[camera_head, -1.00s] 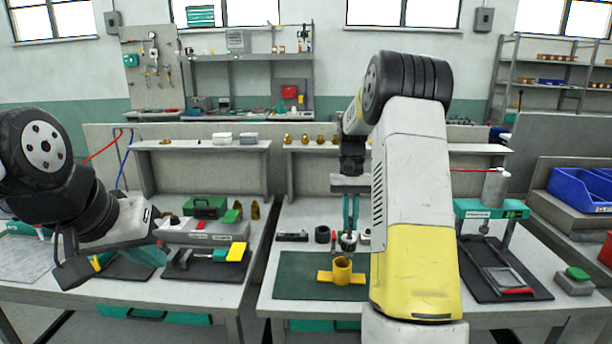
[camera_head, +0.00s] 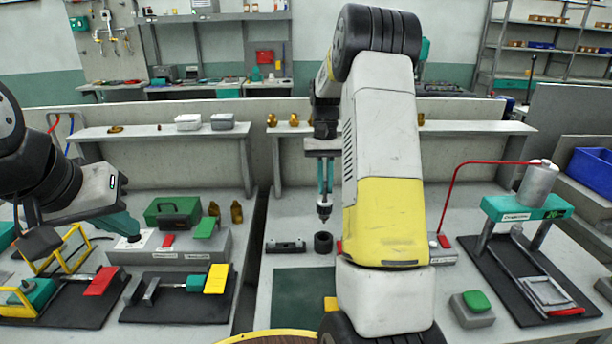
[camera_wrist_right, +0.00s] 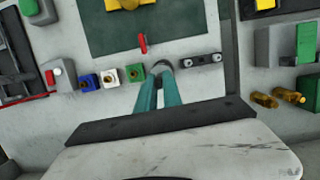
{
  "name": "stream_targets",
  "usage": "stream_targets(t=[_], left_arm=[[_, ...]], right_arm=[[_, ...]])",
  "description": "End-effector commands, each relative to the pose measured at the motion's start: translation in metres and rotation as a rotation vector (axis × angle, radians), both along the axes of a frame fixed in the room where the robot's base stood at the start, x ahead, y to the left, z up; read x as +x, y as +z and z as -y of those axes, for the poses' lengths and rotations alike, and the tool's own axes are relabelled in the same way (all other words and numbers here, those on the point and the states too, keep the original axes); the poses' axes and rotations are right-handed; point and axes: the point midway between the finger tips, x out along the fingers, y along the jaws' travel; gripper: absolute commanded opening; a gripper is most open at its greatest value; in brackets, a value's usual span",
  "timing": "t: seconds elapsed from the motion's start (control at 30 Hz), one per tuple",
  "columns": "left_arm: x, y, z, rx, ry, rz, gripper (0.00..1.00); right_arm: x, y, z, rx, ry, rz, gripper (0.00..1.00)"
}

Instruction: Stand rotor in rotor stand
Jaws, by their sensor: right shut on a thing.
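My right gripper (camera_head: 325,185) points down and is shut on the rotor (camera_head: 323,208), a small dark and metallic piece with a narrow lower end. The rotor hangs upright, apart from and above a black ring-shaped holder (camera_head: 323,242), which looks like the rotor stand. In the right wrist view the teal fingers (camera_wrist_right: 158,92) close on the rotor (camera_wrist_right: 160,67), which hides most of what lies below it. My left gripper (camera_head: 125,228) is at the left, near a grey box; its finger opening cannot be made out.
A dark block with two holes (camera_head: 285,246) lies left of the ring. A green mat (camera_head: 303,300) is in front. Small blue, white and green blocks (camera_wrist_right: 110,76) and a red piece (camera_wrist_right: 142,43) are close by. A teal press (camera_head: 525,207) stands at the right.

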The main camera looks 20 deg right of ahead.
Motion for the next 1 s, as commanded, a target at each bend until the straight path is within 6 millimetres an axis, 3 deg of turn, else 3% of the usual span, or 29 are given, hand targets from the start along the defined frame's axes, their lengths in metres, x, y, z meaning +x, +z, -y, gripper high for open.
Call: stream_targets(t=[0.5,1.0], left_arm=[[0.000,0.000,0.000,0.000,0.000,0.000,0.00],[0.000,0.000,0.000,0.000,0.000,-0.001,0.00]], right_arm=[[0.000,-0.040,0.000,0.000,0.000,0.000,0.00],[0.000,-0.046,0.000,0.000,0.000,0.001,0.00]])
